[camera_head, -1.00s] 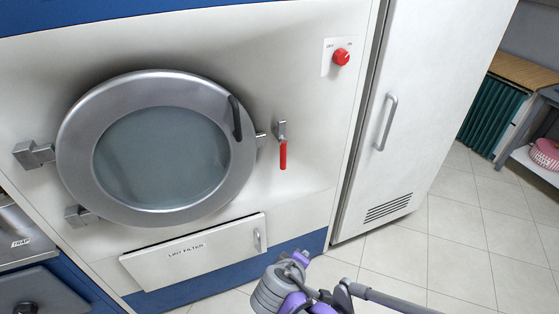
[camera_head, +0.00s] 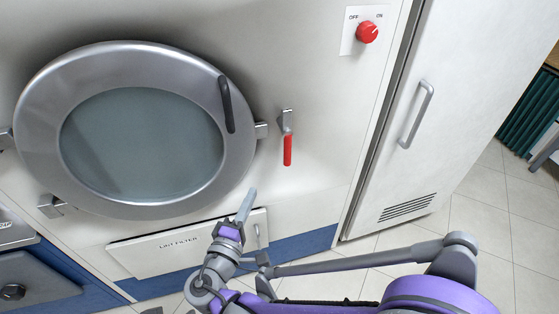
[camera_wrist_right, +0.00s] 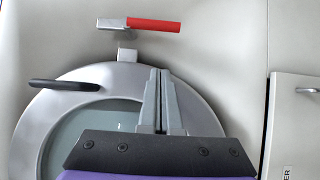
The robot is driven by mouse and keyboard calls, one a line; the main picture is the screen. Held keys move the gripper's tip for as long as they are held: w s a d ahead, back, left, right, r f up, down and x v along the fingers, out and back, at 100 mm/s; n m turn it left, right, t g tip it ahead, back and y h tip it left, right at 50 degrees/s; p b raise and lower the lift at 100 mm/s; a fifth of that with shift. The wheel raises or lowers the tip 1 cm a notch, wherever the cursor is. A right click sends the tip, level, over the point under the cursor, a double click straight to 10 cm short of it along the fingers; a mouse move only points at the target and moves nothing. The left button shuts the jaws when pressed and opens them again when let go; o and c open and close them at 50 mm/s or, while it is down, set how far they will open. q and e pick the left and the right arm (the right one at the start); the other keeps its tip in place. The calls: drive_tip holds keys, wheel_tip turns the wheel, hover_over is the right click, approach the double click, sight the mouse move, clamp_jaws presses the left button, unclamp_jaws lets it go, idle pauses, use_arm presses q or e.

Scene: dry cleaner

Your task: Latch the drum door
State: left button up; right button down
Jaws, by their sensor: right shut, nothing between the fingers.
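The round drum door (camera_head: 40,150) sits against the machine front at left, with a dark handle (camera_head: 226,105) near its right rim. A small catch (camera_head: 261,130) sticks out from its right edge. Just right of that is the latch (camera_head: 286,122) with a red lever (camera_head: 287,150) hanging straight down, apart from the catch. My right gripper (camera_head: 248,196) is below the door's lower right rim, shut and empty. In the right wrist view the gripper (camera_wrist_right: 160,72) points toward the catch, and the red lever (camera_wrist_right: 153,25) is beyond the fingertips. My left gripper is not in view.
The lint filter flap (camera_head: 140,254) is below the door, behind my right arm. A red knob (camera_head: 367,32) marked OFF and ON is at upper right. A tall white cabinet (camera_head: 460,100) with a handle stands at right. Tiled floor at right is clear.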

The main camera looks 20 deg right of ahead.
drive_tip(key=shift+s, duration=0.1)
drive_tip(key=s+d+x, duration=0.1)
drive_tip(key=d+x, duration=0.1)
drive_tip(key=x, duration=1.1)
drive_tip(key=shift+s, duration=0.25)
